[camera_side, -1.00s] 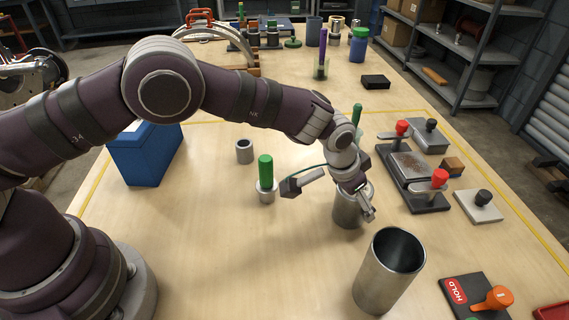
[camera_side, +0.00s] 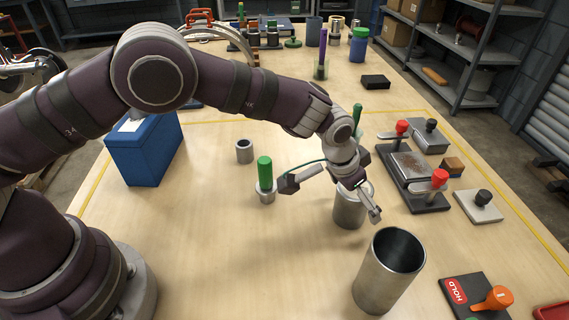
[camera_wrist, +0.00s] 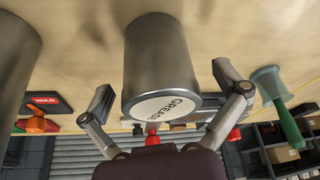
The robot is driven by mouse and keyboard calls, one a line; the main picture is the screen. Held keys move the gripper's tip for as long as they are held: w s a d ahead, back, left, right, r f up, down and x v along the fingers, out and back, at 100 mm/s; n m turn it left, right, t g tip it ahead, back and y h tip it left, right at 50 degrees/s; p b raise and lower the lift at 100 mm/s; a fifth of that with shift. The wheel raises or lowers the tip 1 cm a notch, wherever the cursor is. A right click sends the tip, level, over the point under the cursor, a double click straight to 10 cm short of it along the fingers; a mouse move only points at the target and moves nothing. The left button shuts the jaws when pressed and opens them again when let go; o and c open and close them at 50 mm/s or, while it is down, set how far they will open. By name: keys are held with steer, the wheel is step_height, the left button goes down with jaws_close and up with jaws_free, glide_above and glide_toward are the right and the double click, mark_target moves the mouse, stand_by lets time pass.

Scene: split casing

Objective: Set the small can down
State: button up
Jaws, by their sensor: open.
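The small can (camera_side: 348,213) is a grey metal cylinder standing upright on the table, partly hidden by my gripper in the side view. In the wrist view the can (camera_wrist: 160,60) shows a pale end marked GREASE. My gripper (camera_side: 331,199) is open around the can's upper part. In the wrist view, the fingers of my gripper (camera_wrist: 166,88) sit on either side of the can with a visible gap on each side.
A larger open metal cylinder (camera_side: 390,268) stands close in front, to the right. A green-handled piece (camera_side: 265,180) stands left of the gripper. Red-knobbed clamps (camera_side: 412,172) lie to the right.

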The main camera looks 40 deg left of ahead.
steer(key=s+a+r+n, duration=0.1)
steer(key=s+a+r, duration=0.2)
steer(key=r, duration=0.4)
steer(key=s+a+r, duration=0.3)
steer(key=a+r, duration=0.1)
steer(key=r, duration=0.4)
steer(key=s+a+r+n+t+y, duration=0.1)
steer(key=s+a+r+n, duration=0.2)
steer(key=s+a, duration=0.9)
steer(key=s, duration=0.2)
steer(key=shift+s+a+n+y, duration=0.25)
steer(key=shift+s+n+y, duration=0.05)
steer(key=shift+y, duration=0.1)
